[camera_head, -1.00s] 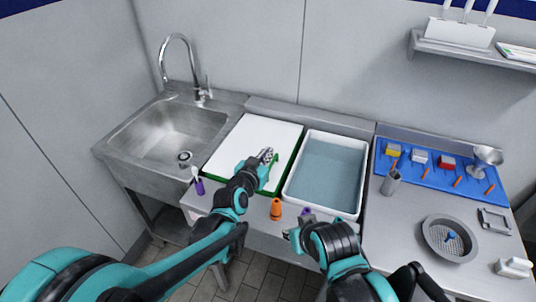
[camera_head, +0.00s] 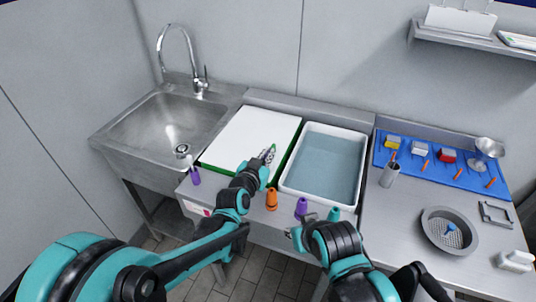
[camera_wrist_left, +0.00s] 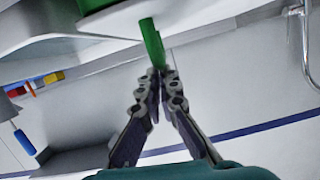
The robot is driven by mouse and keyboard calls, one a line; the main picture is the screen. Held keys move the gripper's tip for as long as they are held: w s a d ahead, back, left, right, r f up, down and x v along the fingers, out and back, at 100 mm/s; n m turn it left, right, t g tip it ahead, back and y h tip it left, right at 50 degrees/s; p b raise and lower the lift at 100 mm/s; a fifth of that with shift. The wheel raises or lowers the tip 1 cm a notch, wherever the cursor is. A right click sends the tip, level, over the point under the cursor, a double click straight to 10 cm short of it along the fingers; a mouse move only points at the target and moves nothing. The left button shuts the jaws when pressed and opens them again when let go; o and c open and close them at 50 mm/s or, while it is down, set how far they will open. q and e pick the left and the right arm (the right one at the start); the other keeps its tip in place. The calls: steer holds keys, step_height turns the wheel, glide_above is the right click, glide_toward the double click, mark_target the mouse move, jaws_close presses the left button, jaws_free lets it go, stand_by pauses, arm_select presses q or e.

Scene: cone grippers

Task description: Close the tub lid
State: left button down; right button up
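The white tub (camera_head: 283,188) holds blue-grey content and has an open top. A flat white panel with a green edge (camera_head: 250,133) lies to its left; I cannot tell for sure that it is the tub's lid. My left gripper (camera_head: 269,153) is at the panel's right side, beside the tub. In the left wrist view, its fingers (camera_wrist_left: 160,78) come together on a green bar (camera_wrist_left: 152,42), which sticks out past the tips toward a white surface. My right gripper (camera_head: 300,232) is low in front of the counter, and its fingers are mostly hidden.
An orange cone (camera_head: 271,199), a purple cone (camera_head: 301,207) and a teal cone (camera_head: 334,214) stand along the front edge. Another purple cone (camera_head: 195,176) is at the left. A sink (camera_head: 172,125) is at left. A metal cup (camera_head: 389,175) and round strainer (camera_head: 449,230) stand right.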

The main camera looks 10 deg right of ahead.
arm_select(q)
steer(key=shift+r+p, duration=0.35)
steer(key=shift+p, duration=0.15)
steer(key=s+a+r+p, duration=0.5)
steer(key=s+r, duration=0.1)
steer(key=s, duration=0.3)
steer(key=s+a+f+n+g+y, duration=0.1)
steer(key=s+a+n+y, duration=0.1)
steer(key=s+a, duration=0.4)
steer(key=s+a+f+n+g+y, duration=0.1)
steer(key=s+a+n+g+y, duration=0.1)
steer(key=a, duration=1.1)
steer(key=s+a+f+n+g+y, duration=0.2)
steer(key=s+a+n+y, duration=0.2)
steer(key=s+a, duration=0.5)
steer(key=shift+s+a+y, duration=0.3)
steer(key=shift+a+y, duration=0.1)
steer(key=shift+a, duration=0.25)
